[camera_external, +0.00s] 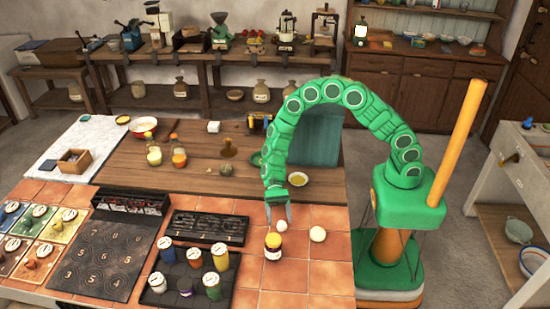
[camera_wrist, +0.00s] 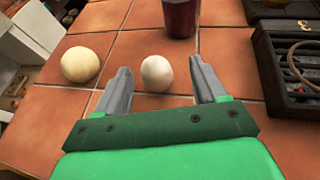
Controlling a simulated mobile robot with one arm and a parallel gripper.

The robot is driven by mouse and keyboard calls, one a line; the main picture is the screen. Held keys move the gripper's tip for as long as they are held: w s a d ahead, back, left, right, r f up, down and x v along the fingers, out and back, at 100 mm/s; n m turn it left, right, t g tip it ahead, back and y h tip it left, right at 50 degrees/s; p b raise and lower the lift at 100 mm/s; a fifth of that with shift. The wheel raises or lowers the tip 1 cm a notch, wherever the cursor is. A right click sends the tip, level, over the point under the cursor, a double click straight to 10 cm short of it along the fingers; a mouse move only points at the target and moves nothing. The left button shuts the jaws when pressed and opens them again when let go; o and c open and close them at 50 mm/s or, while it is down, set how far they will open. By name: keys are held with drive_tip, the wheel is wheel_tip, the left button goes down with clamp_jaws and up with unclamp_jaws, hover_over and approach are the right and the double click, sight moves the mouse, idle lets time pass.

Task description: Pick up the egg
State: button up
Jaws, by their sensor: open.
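The egg (camera_external: 282,226) is white and oval and rests on the terracotta tiles of the counter. In the wrist view, the egg (camera_wrist: 157,74) appears between my two fingertips, with a gap on each side. My gripper (camera_wrist: 160,68) is open and empty. In the external view, my gripper (camera_external: 278,212) points down at the egg, and its fingertips look close to it. The exact height of the fingertips above the tiles is hard to tell.
A cream round ball (camera_wrist: 80,64) sits left of the egg; it also shows in the external view (camera_external: 318,234). A dark jar (camera_wrist: 180,16) with a yellow label (camera_external: 273,246) stands close by. A black tray (camera_wrist: 291,70) lies at the right. Bare tiles surround the egg.

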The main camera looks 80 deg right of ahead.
sight(283, 229)
drive_tip(key=x, duration=0.3)
drive_tip(key=shift+s+a+f, duration=0.15)
drive_tip(key=shift+s+a, duration=0.15)
drive_tip(key=shift+s, duration=0.2)
drive_tip(key=shift+a+f, duration=0.25)
drive_tip(key=shift+a, duration=0.3)
drive_tip(key=c, duration=0.7)
